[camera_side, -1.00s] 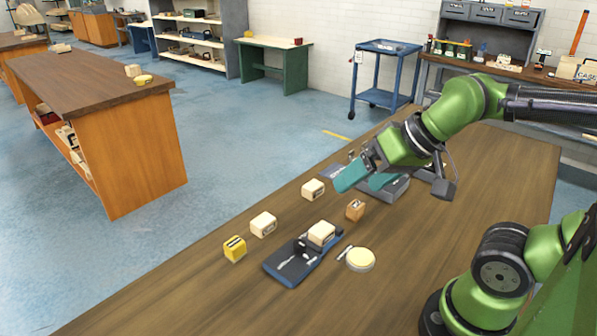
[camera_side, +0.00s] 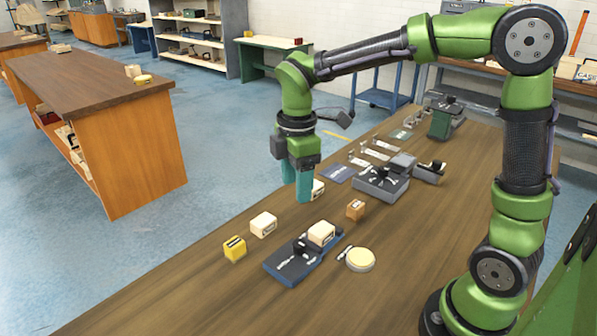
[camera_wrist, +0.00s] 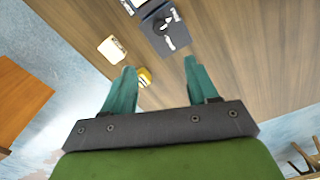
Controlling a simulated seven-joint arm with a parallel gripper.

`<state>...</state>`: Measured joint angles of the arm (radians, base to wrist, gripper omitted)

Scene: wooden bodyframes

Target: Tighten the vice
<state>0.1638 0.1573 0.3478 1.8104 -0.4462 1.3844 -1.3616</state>
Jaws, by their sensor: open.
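A low blue vice (camera_side: 281,273) with dark metal parts lies on the wooden bench, with a pale wooden block (camera_side: 322,232) at its right end. A small handle-like bar (camera_side: 345,253) shows at its right side. Part of the vice also shows at the top of the wrist view (camera_wrist: 158,38). My gripper (camera_side: 297,192) points down above the bench, behind the vice and apart from it. Its teal fingers are spread with nothing between them, as the wrist view also shows (camera_wrist: 160,66). One finger partly covers another pale block (camera_side: 318,188).
A pale block (camera_side: 263,224), yellow block (camera_side: 235,249), brown block (camera_side: 355,209) and round cream-topped disc (camera_side: 360,259) lie around the vice. A grey fixture (camera_side: 378,187) and green device (camera_side: 440,122) stand farther back. The front of the bench is clear.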

